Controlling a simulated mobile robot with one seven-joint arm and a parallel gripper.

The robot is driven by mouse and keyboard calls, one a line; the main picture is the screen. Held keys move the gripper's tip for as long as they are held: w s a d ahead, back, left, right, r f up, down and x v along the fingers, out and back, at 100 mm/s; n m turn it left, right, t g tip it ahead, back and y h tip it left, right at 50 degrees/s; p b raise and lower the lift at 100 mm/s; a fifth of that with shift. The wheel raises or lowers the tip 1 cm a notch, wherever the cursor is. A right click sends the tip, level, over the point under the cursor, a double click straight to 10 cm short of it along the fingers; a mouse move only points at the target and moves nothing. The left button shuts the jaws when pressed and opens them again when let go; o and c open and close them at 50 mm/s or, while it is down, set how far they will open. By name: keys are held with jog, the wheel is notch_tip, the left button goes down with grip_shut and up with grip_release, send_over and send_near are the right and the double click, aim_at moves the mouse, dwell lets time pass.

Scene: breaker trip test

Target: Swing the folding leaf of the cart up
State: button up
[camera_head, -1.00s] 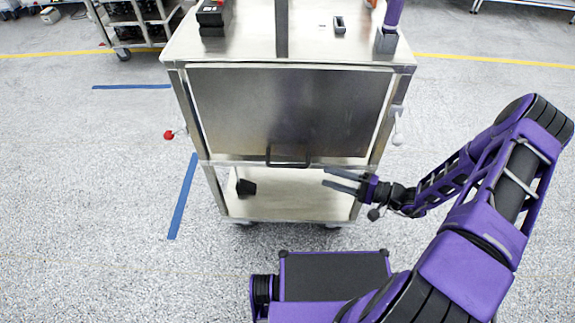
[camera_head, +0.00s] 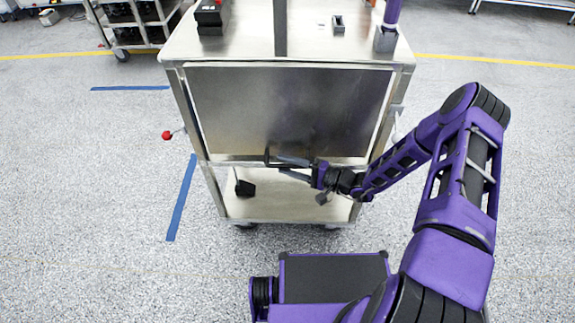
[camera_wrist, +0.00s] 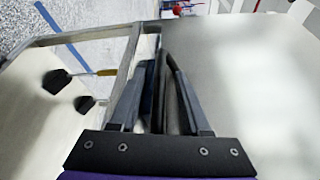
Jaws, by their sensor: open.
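The cart's folding leaf (camera_head: 290,105) hangs down as a flat metal panel on the near side of the cart. It also shows at the right in the wrist view (camera_wrist: 245,85). A dark handle (camera_head: 267,157) sits at the leaf's lower edge and is partly hidden by my gripper. My gripper (camera_head: 287,166) is at the handle, coming from the right, with its fingers pointing left. In the wrist view my gripper (camera_wrist: 160,75) has its fingers apart with the dark handle bar (camera_wrist: 160,95) showing between them. I cannot tell whether they touch it.
The cart top (camera_head: 310,42) carries a black box (camera_head: 212,14) at its left. The lower shelf (camera_head: 290,207) holds a small black object (camera_head: 245,188).

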jog(key=shift+c, duration=0.2)
grip_shut()
dwell(1.1)
